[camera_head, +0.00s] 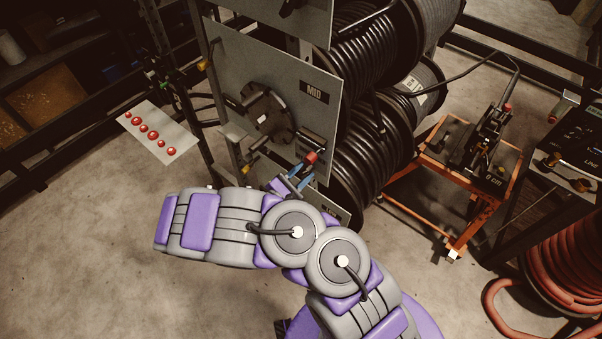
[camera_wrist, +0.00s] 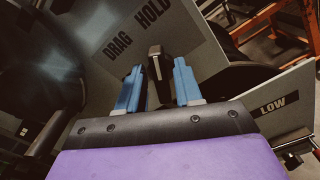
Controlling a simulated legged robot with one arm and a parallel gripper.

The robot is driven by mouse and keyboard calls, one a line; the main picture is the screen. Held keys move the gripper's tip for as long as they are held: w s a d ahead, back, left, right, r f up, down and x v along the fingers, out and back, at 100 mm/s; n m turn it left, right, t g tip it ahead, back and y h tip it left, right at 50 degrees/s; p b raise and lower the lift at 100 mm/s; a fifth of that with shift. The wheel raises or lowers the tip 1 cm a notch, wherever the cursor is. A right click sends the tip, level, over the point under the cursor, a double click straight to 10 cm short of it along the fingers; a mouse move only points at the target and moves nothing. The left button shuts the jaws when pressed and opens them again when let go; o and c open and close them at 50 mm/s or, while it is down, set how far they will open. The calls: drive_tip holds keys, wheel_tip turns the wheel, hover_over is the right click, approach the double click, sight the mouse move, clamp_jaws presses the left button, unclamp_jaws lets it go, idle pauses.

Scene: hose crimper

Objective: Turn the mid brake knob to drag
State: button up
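The mid brake knob (camera_wrist: 155,66) is a dark upright block on the grey panel in the wrist view. Its far end points toward the HOLD label (camera_wrist: 153,17), with the DRAG label (camera_wrist: 117,46) to the left. My gripper (camera_wrist: 159,64) has two blue fingers, one on each side of the knob, with gaps showing on both sides. Contact is not visible. In the head view my gripper (camera_head: 296,176) is at the lower edge of the panel marked MID (camera_head: 313,91). A red-tipped part (camera_head: 311,157) shows just above the fingers; I cannot tell whether it belongs to the knob.
A round dark hub (camera_head: 268,113) sits on the MID panel, with black hose reels (camera_head: 375,165) behind it. A panel marked LOW (camera_wrist: 272,106) lies below. Floor is clear at lower left.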

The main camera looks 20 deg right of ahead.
drive_tip(key=c, duration=0.5)
drive_tip(key=shift+c, duration=0.2)
drive_tip(key=shift+r+n, duration=0.1)
drive_tip(key=shift+n, duration=0.2)
drive_tip(key=n+p, duration=0.2)
drive_tip(key=n, duration=0.2)
drive_tip(key=shift+w+r+n, duration=0.1)
drive_tip(key=shift+w+n, duration=0.05)
drive_tip(key=shift+n, duration=0.15)
drive_tip(key=n+p, duration=0.1)
drive_tip(key=n, duration=0.2)
drive_tip(key=n+p, duration=0.1)
drive_tip(key=n, duration=0.2)
drive_tip(key=shift+w+a+n, duration=0.15)
drive_tip(key=shift+a+n, duration=0.05)
drive_tip(key=shift+n, duration=0.1)
